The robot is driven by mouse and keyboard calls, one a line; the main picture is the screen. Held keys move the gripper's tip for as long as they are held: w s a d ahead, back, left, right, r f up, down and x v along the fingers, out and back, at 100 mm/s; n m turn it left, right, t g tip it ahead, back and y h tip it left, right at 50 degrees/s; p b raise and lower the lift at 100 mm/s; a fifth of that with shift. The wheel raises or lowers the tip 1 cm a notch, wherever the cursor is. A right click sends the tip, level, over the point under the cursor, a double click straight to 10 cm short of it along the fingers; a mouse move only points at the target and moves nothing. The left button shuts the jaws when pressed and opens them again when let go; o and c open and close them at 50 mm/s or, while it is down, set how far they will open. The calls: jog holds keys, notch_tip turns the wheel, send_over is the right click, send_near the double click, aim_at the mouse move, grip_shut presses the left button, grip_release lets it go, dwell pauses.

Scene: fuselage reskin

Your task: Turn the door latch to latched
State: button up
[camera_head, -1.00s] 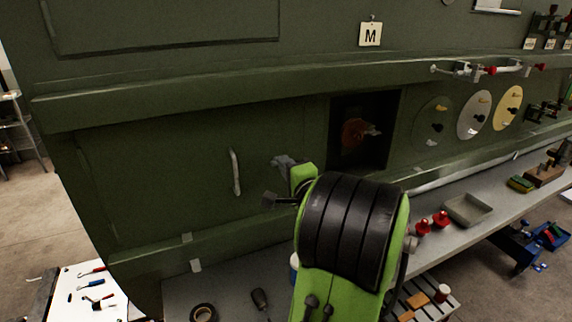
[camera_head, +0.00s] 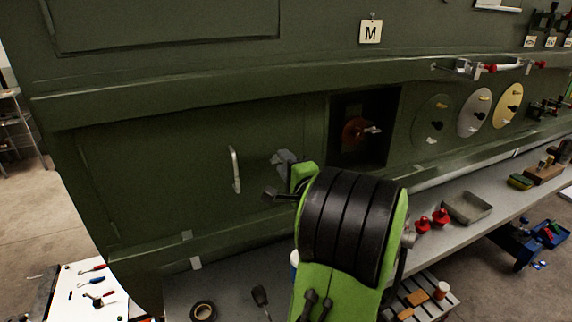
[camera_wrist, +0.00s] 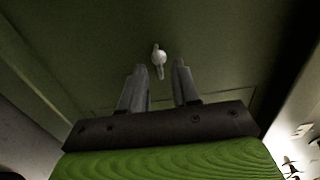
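The door latch (camera_wrist: 159,58) is a small pale knob with a short bar through it, on a dark green panel in the wrist view. The bar lies nearly along the direction of my fingers. My gripper (camera_wrist: 159,67) is open, its two grey fingers apart, with the latch between and just beyond the tips; I see no contact. In the head view, my gripper (camera_head: 283,158) is close to the green door (camera_head: 150,185), right of its pale handle (camera_head: 235,169). The latch is hidden there behind my gripper and arm.
A dark square recess (camera_head: 378,150) with an orange part lies just right of my gripper. A grey bench (camera_head: 235,280) runs below, with a tape roll (camera_head: 203,311), red-topped pieces and a tray (camera_head: 468,208). A ledge (camera_head: 200,90) juts out above the door.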

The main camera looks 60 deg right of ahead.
jog(key=b+v, duration=0.8)
jog(key=v, duration=0.7)
jog(key=shift+s+a+b, duration=0.15)
jog(key=shift+s+b, duration=0.15)
